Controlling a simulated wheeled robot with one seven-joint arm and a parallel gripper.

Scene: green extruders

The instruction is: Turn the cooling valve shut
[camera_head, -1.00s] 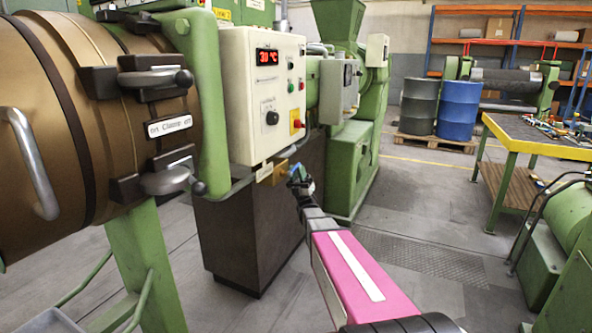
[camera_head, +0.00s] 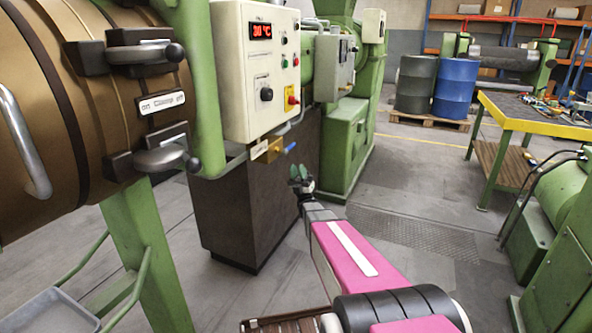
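The cooling valve is a small brass body (camera_head: 267,151) on the pipe under the white control box. Its blue lever (camera_head: 291,147) sticks out to the right, tilted slightly up. My gripper (camera_head: 299,172) is below and just right of the lever, apart from it in the picture. Its greenish fingertips point up and look parted, with nothing seen between them. The gripper is small in view, and its exact distance from the lever cannot be told.
The white control box (camera_head: 257,72) reads 30 °C and hangs above a dark cabinet (camera_head: 240,215). A brown barrel (camera_head: 50,110) with clamp handles is at left. A workbench (camera_head: 540,122) and drums (camera_head: 455,88) stand at right. Grey floor is clear between them.

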